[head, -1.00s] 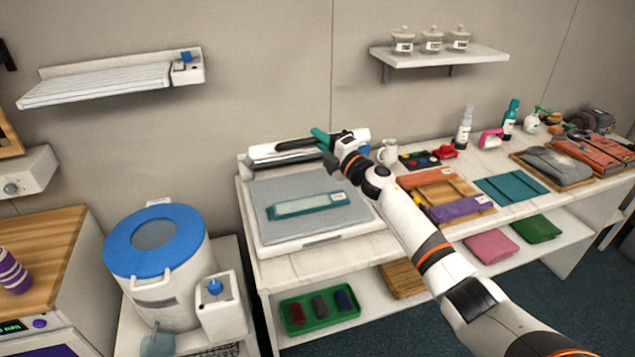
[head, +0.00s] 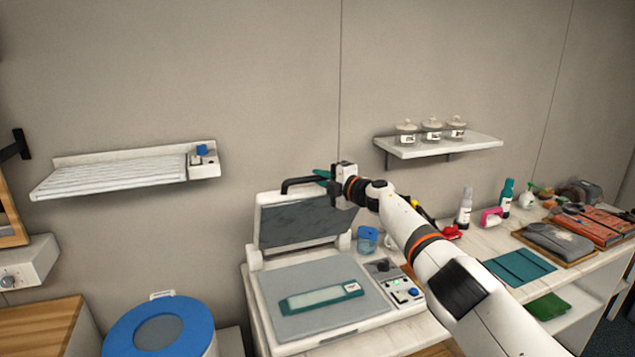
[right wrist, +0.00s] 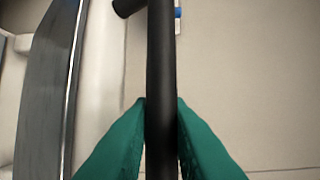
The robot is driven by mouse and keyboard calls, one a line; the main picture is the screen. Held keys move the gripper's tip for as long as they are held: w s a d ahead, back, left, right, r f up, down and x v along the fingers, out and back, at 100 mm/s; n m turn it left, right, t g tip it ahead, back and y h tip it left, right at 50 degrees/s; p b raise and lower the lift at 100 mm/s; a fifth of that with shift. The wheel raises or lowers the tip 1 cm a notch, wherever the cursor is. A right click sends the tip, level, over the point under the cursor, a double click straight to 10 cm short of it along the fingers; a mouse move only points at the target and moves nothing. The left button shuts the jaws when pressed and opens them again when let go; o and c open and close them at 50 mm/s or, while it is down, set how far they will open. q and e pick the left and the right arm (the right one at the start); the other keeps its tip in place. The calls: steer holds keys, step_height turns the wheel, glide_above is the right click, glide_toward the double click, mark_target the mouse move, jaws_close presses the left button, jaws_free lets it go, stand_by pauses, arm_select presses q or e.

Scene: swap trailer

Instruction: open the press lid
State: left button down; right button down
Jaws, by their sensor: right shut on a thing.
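The press (head: 262,308) stands on the left end of the white table, its lid (head: 300,222) raised steeply above the rear edge with the dark underside facing forward. A black bar handle (head: 297,182) runs along the lid's top edge. My right gripper (head: 326,176) is shut on this handle. In the right wrist view, its teal fingers (right wrist: 160,140) press on both sides of the black bar (right wrist: 160,60). The grey lower plate (head: 315,280) is exposed, with a teal-edged flat piece (head: 322,297) lying on it. My left gripper is not in view.
A control panel (head: 405,291) sits at the press's right side, with a blue cup (head: 368,240) behind it. A blue-rimmed drum (head: 160,330) stands at lower left. Wall shelves hang at left (head: 120,173) and right (head: 440,145). My right arm crosses above the table.

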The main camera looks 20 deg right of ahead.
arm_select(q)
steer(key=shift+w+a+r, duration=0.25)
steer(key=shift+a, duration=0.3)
arm_select(e)
steer(key=shift+w+r, duration=0.25)
steer(key=shift+w, duration=0.25)
steer(key=shift+a, duration=0.1)
steer(key=c, duration=1.4)
jaws_free()
steer(key=shift+w, duration=0.1)
arm_select(q)
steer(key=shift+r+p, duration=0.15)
steer(key=shift+p, duration=0.2)
arm_select(e)
steer(key=shift+o, duration=0.2)
